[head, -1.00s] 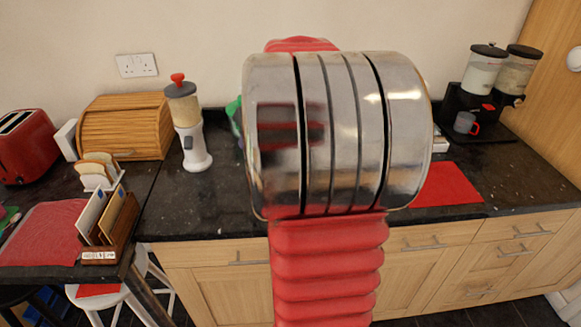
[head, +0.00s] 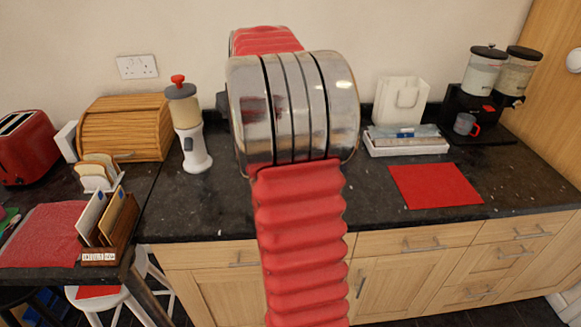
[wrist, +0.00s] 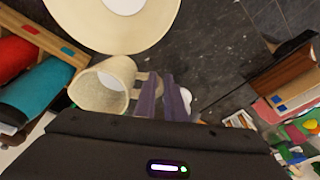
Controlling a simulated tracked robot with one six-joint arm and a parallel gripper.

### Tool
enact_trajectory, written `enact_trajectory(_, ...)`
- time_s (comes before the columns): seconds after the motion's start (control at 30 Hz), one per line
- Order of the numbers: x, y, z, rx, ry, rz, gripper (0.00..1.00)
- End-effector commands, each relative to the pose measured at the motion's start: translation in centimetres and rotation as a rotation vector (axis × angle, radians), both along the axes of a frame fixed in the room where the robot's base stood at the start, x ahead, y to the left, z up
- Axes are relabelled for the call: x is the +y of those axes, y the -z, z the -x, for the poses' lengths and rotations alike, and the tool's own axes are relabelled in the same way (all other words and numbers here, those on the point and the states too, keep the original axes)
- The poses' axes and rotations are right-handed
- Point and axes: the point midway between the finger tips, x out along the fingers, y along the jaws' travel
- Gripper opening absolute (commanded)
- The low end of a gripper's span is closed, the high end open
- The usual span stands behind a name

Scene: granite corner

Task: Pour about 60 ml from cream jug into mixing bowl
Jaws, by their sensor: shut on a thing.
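In the wrist view my gripper (wrist: 163,97) has its two purple fingers shut on the cream jug (wrist: 94,96), at what looks like its handle side. The jug is pale cream, with its mouth facing the camera and white showing inside. The wide cream mixing bowl (wrist: 160,25) is at the top of the wrist view, just beyond the jug, partly cut off by the frame edge, with a white round area inside. The gap between the jug and the bowl rim is hard to judge. In the head view my arm hides the jug, bowl and gripper.
A wooden rack with red and teal rolls (wrist: 35,88) lies left of the jug in the wrist view. In the head view, a white blender (head: 190,135) stands left of my arm. A red mat (head: 435,186), white tray (head: 405,143) and dispenser (head: 480,75) are at right.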

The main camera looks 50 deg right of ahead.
Motion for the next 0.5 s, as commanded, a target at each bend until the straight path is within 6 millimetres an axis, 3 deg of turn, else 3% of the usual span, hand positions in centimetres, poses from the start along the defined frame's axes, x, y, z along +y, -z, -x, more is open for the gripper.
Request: enact_trajectory(0.5,-0.2,0.1,-1.3,0.169,0.013,-0.023,0.0)
